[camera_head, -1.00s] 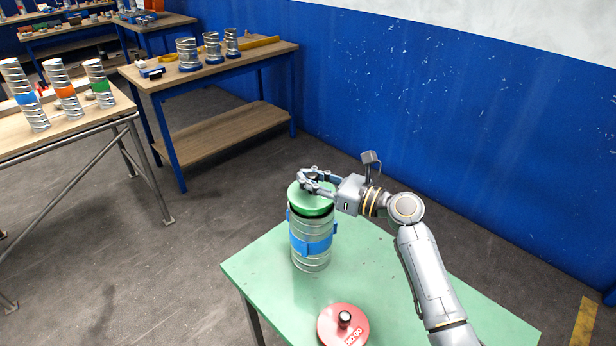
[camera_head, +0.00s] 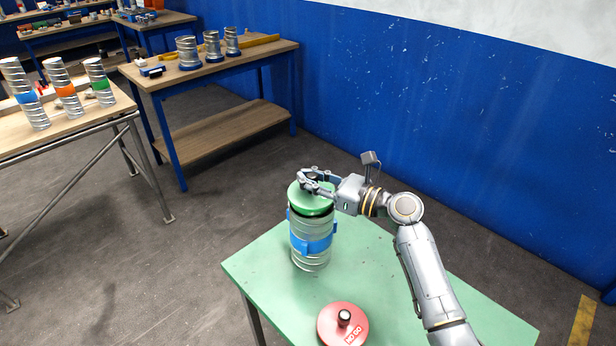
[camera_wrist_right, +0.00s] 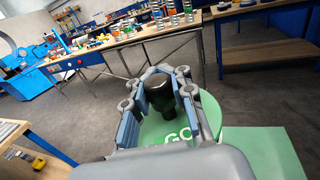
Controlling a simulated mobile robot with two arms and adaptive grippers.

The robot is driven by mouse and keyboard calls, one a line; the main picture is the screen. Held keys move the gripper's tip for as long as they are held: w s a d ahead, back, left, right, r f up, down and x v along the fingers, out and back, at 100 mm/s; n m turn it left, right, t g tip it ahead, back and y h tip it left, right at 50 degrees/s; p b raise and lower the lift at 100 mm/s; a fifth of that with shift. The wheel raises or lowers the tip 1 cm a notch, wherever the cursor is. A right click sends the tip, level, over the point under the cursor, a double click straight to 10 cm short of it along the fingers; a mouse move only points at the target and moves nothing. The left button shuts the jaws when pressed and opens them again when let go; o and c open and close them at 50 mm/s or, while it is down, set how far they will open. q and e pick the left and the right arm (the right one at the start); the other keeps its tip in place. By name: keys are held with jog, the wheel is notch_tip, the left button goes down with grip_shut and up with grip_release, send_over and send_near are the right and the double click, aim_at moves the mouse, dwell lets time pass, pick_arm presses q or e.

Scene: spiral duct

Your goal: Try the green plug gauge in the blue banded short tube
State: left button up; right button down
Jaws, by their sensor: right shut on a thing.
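The short silver tube with the blue band (camera_head: 312,246) stands upright near the left corner of the green table. The green plug gauge (camera_head: 311,206) is at the tube's mouth, its disc level with the top; how deep it sits cannot be told. In the right wrist view the gauge's green face (camera_wrist_right: 208,112) shows part of the word GO. My right gripper (camera_head: 311,178) is shut on the gauge's black handle, which shows between the fingers in the right wrist view (camera_wrist_right: 160,92). My left gripper is not in view.
A red NO GO gauge (camera_head: 342,325) lies on the green table (camera_head: 262,272), near the tube. Banded tubes (camera_head: 66,96) stand on a bench at left. More tubes (camera_head: 211,47) stand on a blue-legged bench behind. A blue wall (camera_head: 480,130) is at the right.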

jog(key=shift+r+p, duration=0.1)
jog(key=shift+p, duration=0.45)
dwell(0.9)
jog(key=shift+f+b, duration=0.85)
jog(key=shift+f, duration=0.5)
dwell(1.2)
jog(key=c, duration=1.1)
grip_release()
jog(key=shift+o, duration=0.2)
jog(key=shift+f, duration=0.1)
jog(key=v, duration=1.2)
